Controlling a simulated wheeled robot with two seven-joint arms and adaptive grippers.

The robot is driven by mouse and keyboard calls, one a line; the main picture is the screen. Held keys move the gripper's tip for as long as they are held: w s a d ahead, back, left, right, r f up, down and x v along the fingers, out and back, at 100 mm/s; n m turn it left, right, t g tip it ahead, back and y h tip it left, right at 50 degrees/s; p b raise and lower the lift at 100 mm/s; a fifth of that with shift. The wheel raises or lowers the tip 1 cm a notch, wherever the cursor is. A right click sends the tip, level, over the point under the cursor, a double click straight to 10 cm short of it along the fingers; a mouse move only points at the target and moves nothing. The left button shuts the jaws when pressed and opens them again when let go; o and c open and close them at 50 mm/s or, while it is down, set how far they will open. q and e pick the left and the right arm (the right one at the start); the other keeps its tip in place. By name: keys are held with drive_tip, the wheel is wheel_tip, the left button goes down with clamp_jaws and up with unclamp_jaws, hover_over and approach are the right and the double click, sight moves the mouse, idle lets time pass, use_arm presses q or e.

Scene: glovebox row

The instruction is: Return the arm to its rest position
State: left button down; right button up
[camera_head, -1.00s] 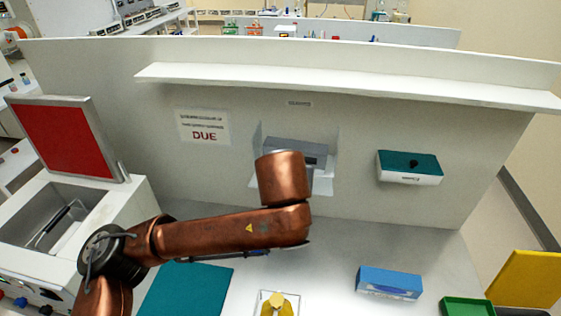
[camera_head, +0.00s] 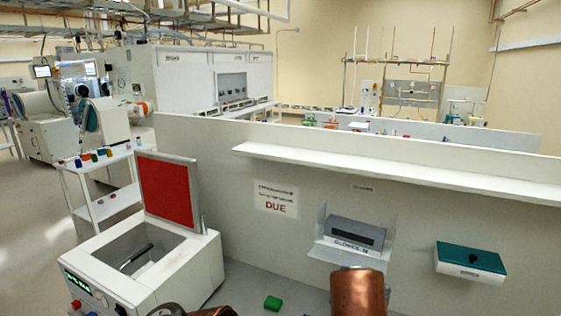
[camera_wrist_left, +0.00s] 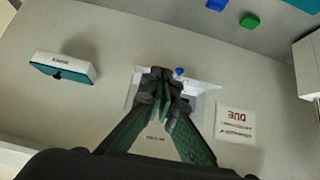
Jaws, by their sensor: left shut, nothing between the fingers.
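My left arm shows as copper-coloured links (camera_head: 358,292) at the bottom edge of the head view; its gripper is out of that frame. In the left wrist view my left gripper (camera_wrist_left: 166,82) has its dark green fingers closed together with nothing between them. The fingers hide part of the wall-mounted glove dispenser (camera_wrist_left: 200,88) behind them. The dispenser also shows in the head view (camera_head: 356,233), just above the copper link. My right gripper is in neither view.
A white-and-teal box (camera_head: 470,260) hangs on the panel, right of a DUE notice (camera_head: 276,199). A white shelf (camera_head: 400,180) juts above. A white unit with a raised red lid (camera_head: 168,189) stands left. A green block (camera_head: 272,303) lies on the bench.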

use_arm(q)
drive_tip(key=w+a+f+g+h, duration=0.1)
drive_tip(key=a+f, duration=0.4)
drive_tip(key=f, duration=0.6)
drive_tip(key=w+a+f+g+h, duration=0.1)
drive_tip(key=a+f, duration=0.5)
drive_tip(key=f, duration=0.4)
drive_tip(key=s+a+f+n, duration=0.1)
drive_tip(key=s+a+f, duration=0.1)
drive_tip(key=a+f, duration=0.55)
drive_tip(key=s+a+f+n, duration=0.1)
drive_tip(key=s+a+f, duration=0.2)
drive_tip(key=a+f, duration=0.45)
drive_tip(key=s+a+f+n+y, duration=0.2)
drive_tip(key=s+a+f+y, duration=0.1)
drive_tip(key=s+a+f, duration=1)
drive_tip(key=s+a+f+g+y, duration=0.2)
drive_tip(key=s+a, duration=0.5)
drive_tip(key=s, duration=0.1)
drive_tip(key=s+a+f+g+y, duration=0.1)
drive_tip(key=s+a+f+y, duration=0.1)
drive_tip(key=s+a, duration=0.6)
wheel_tip(320, 180, down, 27)
drive_tip(key=s+d+g, duration=0.1)
drive_tip(key=s, duration=0.1)
drive_tip(key=s+f+g+h, duration=0.1)
drive_tip(key=s+f, duration=1.8)
drive_tip(key=s, duration=0.2)
drive_tip(key=shift+d, duration=0.3)
